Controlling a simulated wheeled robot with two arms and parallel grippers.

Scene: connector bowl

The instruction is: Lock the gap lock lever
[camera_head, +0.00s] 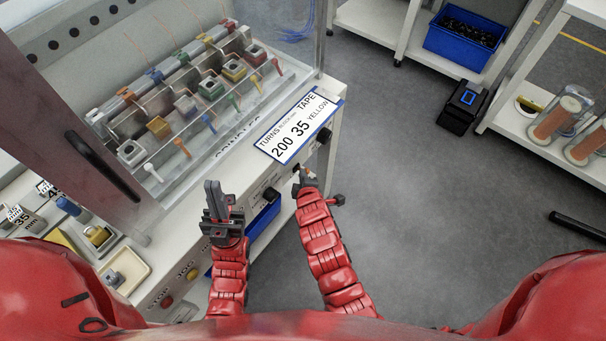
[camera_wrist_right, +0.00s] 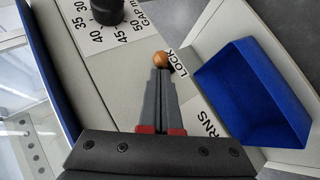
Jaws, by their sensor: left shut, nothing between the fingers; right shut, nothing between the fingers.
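The gap lock lever shows in the right wrist view as a copper-coloured ball knob (camera_wrist_right: 161,58) beside the printed word LOCK (camera_wrist_right: 179,61). The rest of the lever is hidden. My right gripper (camera_wrist_right: 160,73) is shut and empty, with its fingertips right at the ball; I cannot tell whether they touch. In the head view my right gripper (camera_head: 303,177) is at the machine's front panel, below the white label. My left gripper (camera_head: 212,188) is shut and empty, pointing up in front of the panel, left of the right one.
A black gap dial (camera_wrist_right: 103,10) with a numbered scale sits near the lever. A blue bin (camera_wrist_right: 236,100) is on the other side, close to the fingers. The label card (camera_head: 297,128) reads 200, 35, yellow. A blue crate (camera_head: 462,43) stands on a far bench.

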